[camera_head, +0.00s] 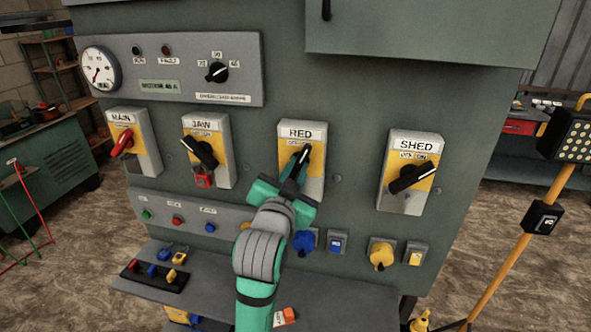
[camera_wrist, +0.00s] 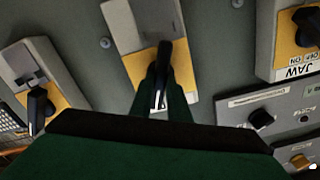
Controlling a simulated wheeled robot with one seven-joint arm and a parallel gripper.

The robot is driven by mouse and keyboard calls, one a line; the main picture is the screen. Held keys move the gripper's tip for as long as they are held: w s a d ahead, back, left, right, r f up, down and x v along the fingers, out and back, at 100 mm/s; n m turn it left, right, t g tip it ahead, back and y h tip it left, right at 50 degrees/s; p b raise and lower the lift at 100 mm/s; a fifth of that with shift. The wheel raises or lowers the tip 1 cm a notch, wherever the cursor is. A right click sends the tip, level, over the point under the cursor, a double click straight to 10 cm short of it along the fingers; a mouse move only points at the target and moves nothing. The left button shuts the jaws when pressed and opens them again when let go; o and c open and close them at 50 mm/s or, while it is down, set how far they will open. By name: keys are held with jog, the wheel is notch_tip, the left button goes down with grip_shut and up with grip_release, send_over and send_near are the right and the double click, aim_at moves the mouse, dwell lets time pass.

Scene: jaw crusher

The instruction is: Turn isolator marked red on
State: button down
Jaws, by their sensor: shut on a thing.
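The isolator marked RED (camera_head: 301,134) is a grey box with a yellow plate on the green cabinet, between JAW and SHED. Its black handle (camera_head: 303,153) points up and slightly right. My gripper (camera_head: 297,168) is at this handle from below, its fingers closed on it. In the wrist view the black handle (camera_wrist: 162,75) stands between the fingers of my gripper (camera_wrist: 162,100). The fingers and hand hide the lower part of the isolator in the head view. The OFF/ON marks on it are partly covered and too small to read.
The JAW isolator (camera_head: 206,150) with a red padlock (camera_head: 204,180) stands left, the MAIN isolator (camera_head: 133,143) further left, and the SHED isolator (camera_head: 411,172) right. Blue and yellow knobs sit below. A shelf (camera_head: 220,290) juts out under the panel. A yellow lamp stand (camera_head: 510,250) is right.

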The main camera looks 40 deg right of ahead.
jog(key=shift+s+d+f+m, duration=0.1)
jog(key=shift+m, duration=1.9)
jog(key=c, duration=1.7)
grip_release()
jog(key=shift+s+a, duration=0.2)
jog(key=shift+a, duration=0.15)
jog(key=v, duration=1)
jog(key=shift+s, duration=0.15)
